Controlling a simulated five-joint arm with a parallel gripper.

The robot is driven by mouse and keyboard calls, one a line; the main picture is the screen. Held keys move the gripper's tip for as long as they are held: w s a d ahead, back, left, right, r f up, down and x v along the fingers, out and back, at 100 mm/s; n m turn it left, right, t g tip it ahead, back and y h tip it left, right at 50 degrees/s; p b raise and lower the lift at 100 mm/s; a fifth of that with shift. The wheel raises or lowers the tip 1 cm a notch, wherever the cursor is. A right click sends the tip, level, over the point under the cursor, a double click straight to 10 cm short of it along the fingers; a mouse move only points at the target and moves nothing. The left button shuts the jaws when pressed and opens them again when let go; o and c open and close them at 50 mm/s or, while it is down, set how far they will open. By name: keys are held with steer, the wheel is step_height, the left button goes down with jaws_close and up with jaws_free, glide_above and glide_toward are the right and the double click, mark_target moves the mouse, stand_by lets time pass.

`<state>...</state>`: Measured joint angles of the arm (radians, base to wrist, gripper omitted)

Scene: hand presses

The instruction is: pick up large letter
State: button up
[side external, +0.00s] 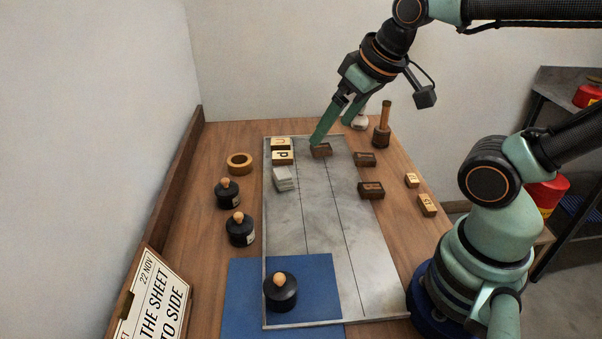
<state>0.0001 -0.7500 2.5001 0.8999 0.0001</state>
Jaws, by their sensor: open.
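My gripper (333,133) is open and points down over the far part of the grey slab (300,225). Its left fingertip is close to a dark brown letter block (321,151); I cannot tell if they touch. A second dark block (364,159) lies to the right at the slab's edge. A third, larger-looking dark block (371,190) with a lighter mark on top lies nearer. Two pale letter blocks, one above (281,142) and one below (283,157), sit at the slab's far left. Nothing shows between the fingers.
Small pale blocks (412,180) lie at the table's right. A grey stack (285,179) is on the slab. Another jar (280,292) stands near on a blue sheet (240,310). A wooden-handled tool (382,130) stands behind.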

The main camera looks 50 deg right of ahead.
steer(key=m+g+h, duration=0.2)
steer(key=m+g, duration=0.1)
steer(key=m, duration=0.7)
glide_above(365, 155)
steer(key=s+a, duration=0.2)
steer(key=s, duration=0.1)
step_height(365, 155, down, 13)
steer(key=x, duration=1.2)
steer(key=shift+a, duration=0.1)
steer(key=c, duration=1.3)
